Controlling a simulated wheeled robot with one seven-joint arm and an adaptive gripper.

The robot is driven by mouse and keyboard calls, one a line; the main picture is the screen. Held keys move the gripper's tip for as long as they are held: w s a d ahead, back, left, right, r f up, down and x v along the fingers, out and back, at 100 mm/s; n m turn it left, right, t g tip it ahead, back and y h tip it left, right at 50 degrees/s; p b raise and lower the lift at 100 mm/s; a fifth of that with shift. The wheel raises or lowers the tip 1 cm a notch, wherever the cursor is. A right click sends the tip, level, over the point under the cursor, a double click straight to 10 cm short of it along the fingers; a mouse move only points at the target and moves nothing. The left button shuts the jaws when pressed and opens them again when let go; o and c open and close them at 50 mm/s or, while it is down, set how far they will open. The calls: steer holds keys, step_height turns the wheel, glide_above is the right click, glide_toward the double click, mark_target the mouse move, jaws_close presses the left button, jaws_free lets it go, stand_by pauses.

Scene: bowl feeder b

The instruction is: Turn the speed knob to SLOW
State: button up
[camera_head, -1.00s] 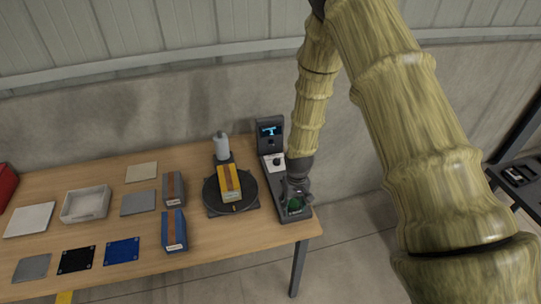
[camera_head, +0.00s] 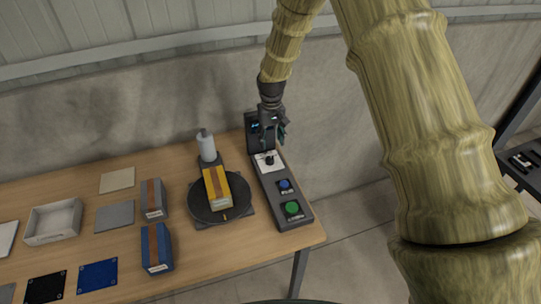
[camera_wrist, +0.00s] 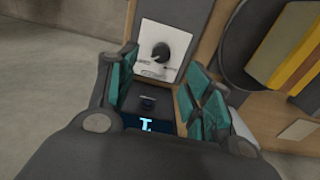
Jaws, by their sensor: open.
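The speed knob (camera_head: 269,160) is a small black dial on a white plate near the top of the dark control panel (camera_head: 272,195). In the wrist view the knob (camera_wrist: 160,52) shows with its pointer towards the lower left; the plate's lettering is too small to read. My gripper (camera_head: 271,135) is open and empty, above the panel's upright display end, just behind the knob. In the wrist view its teal fingers (camera_wrist: 160,95) stand apart, with the display (camera_wrist: 147,124) seen between them and the knob beyond. The gripper appears not to touch the knob.
A blue button (camera_head: 285,185) and a green button (camera_head: 292,208) sit lower on the panel. Boxes, flat plates and a white tray (camera_head: 32,239) lie further left.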

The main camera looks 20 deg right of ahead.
mark_target(270, 159)
steer(key=shift+w+a+f+p, duration=0.15)
steer(key=shift+f+p, duration=0.6)
steer(key=shift+f, duration=1.65)
steer(key=shift+w+f+p, duration=0.1)
steer(key=shift+f+p, duration=0.65)
steer(key=shift+f, duration=1.6)
steer(key=c, duration=1)
